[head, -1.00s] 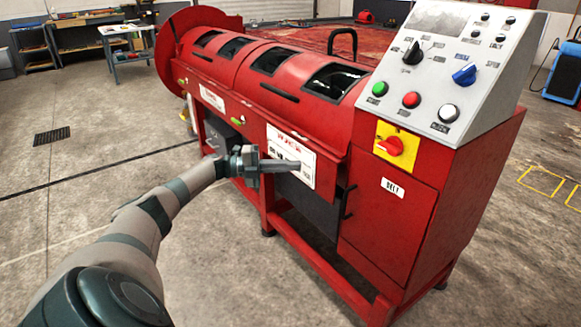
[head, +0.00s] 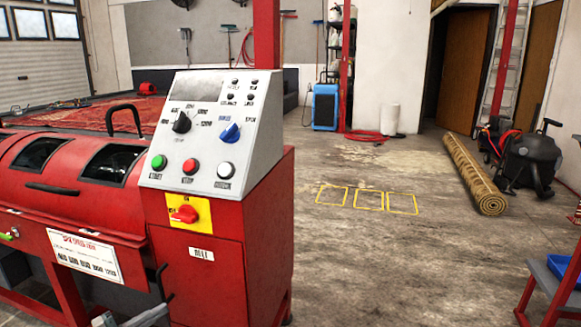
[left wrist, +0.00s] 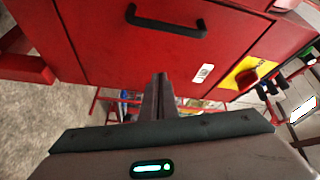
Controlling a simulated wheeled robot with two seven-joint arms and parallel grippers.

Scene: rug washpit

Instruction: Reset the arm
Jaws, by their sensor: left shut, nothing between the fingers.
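My left gripper (head: 150,314) shows only in part at the bottom edge of the head view, in front of the red machine (head: 220,270). In the left wrist view its two fingers (left wrist: 160,92) are together, with nothing between them. They point toward the machine's red door (left wrist: 110,55), which has a black handle (left wrist: 165,22). I cannot tell the exact gap between the fingertips and the door. My right gripper is in neither view.
The machine's sloped control panel (head: 205,130) has several buttons and knobs. Open concrete floor with yellow marked squares (head: 367,198) lies to the right. A rolled rug (head: 472,172), a black vacuum (head: 530,160) and a blue tray (head: 567,270) stand farther right.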

